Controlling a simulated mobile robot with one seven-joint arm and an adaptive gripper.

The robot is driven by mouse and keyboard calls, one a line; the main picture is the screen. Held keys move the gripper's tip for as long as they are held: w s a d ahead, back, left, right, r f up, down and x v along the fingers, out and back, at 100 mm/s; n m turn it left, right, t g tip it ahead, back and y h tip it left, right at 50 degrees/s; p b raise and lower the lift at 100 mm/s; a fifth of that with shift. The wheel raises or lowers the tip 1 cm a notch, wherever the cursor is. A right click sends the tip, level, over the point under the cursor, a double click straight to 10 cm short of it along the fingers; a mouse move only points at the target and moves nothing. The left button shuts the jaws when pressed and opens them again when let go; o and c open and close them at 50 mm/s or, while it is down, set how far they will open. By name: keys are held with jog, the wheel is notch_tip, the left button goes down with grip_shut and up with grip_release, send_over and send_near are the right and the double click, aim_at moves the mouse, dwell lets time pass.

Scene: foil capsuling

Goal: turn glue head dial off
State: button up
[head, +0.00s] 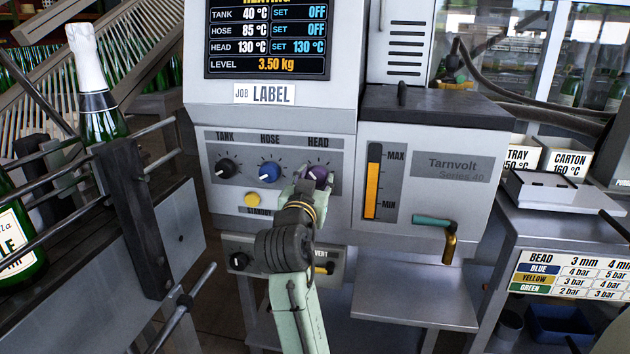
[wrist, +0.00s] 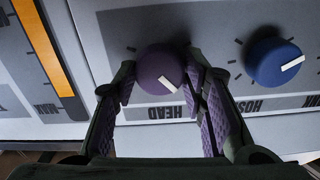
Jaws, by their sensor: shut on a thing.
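The purple HEAD dial (head: 318,173) is the rightmost of three dials on the glue unit's front panel. In the wrist view the same dial (wrist: 160,74) appears upside down, its white pointer towards the lower right. My gripper (head: 314,184) is at this dial, with one finger on each side of it. In the wrist view my gripper (wrist: 160,80) is closed around the dial's sides. The screen (head: 268,40) reads HEAD 130 °C with SET 130 °C. TANK and HOSE both read SET OFF.
The blue HOSE dial (head: 269,172) sits close left of my gripper, and the black TANK dial (head: 226,168) is farther left. A yellow standby button (head: 252,199) is below. A teal-handled tap (head: 436,222) juts out at right. A bottle rack with rails (head: 135,190) stands left.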

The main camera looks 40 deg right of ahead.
jog(key=shift+n, duration=0.5)
jog(key=n+p, duration=0.1)
jog(key=n, duration=0.1)
jog(key=shift+n, duration=0.4)
jog(key=n+p, duration=0.1)
jog(key=n, duration=0.3)
jog(key=shift+n+p, duration=0.3)
jog(key=shift+p, duration=0.05)
jog(key=n+p, duration=0.1)
jog(key=n, duration=0.2)
jog(key=shift+n, duration=0.3)
jog(key=shift+n+p, duration=0.9)
jog(key=shift+n, duration=1)
jog(key=o, duration=1.2)
jog(key=shift+c, duration=0.2)
